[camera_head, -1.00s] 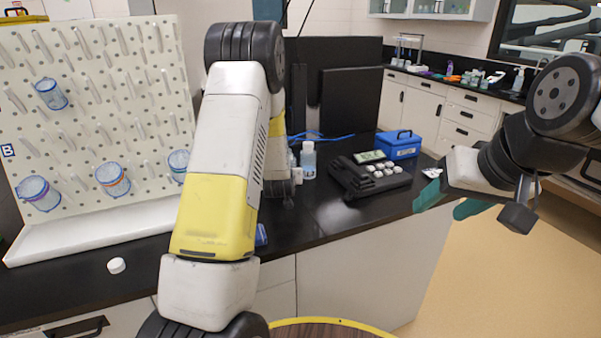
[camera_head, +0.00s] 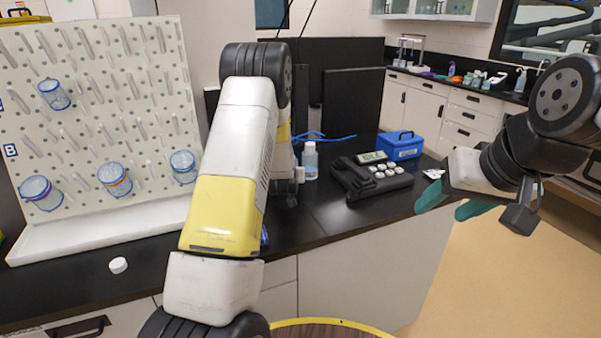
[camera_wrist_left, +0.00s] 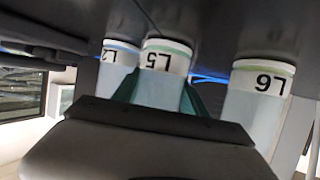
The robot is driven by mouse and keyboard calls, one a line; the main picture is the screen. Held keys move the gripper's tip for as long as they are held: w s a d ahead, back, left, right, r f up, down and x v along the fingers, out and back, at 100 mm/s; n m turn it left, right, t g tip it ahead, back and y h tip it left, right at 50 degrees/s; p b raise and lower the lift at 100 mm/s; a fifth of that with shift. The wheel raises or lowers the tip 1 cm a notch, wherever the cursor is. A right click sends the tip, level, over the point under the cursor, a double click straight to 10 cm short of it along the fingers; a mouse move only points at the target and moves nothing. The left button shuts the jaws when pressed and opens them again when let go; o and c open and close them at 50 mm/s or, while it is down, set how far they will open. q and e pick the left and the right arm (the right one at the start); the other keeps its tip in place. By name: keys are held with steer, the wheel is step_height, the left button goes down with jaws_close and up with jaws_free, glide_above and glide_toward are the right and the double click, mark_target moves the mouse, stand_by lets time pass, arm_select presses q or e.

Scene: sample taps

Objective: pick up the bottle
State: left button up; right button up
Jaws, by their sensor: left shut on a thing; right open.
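In the left wrist view three labelled bottles show, tilted and upside down: L5 (camera_wrist_left: 160,88) in the middle, L6 (camera_wrist_left: 255,100) at the right and L2 (camera_wrist_left: 116,68) behind at the left. My left gripper (camera_wrist_left: 158,98) has green fingers on both sides of the L5 bottle and is shut on it. In the head view my left arm hides this gripper. A clear bottle with a white cap (camera_head: 310,162) stands upright on the black bench just right of that arm. My right gripper (camera_head: 449,208) is open and empty beyond the bench's right edge.
A pegboard rack (camera_head: 95,115) with several blue-rimmed containers stands at the left. A white cap (camera_head: 118,265) lies on the black bench (camera_head: 325,212). A black instrument (camera_head: 368,180) and a blue box (camera_head: 399,146) stand right of the upright bottle.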

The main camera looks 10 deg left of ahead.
arm_select(q)
steer(key=shift+r, duration=0.15)
steer(key=shift+r, duration=1.3)
steer(key=s+d+r, duration=0.2)
steer(key=s, duration=1.3)
steer(key=shift+s, duration=0.4)
steer(key=shift+d, duration=0.1)
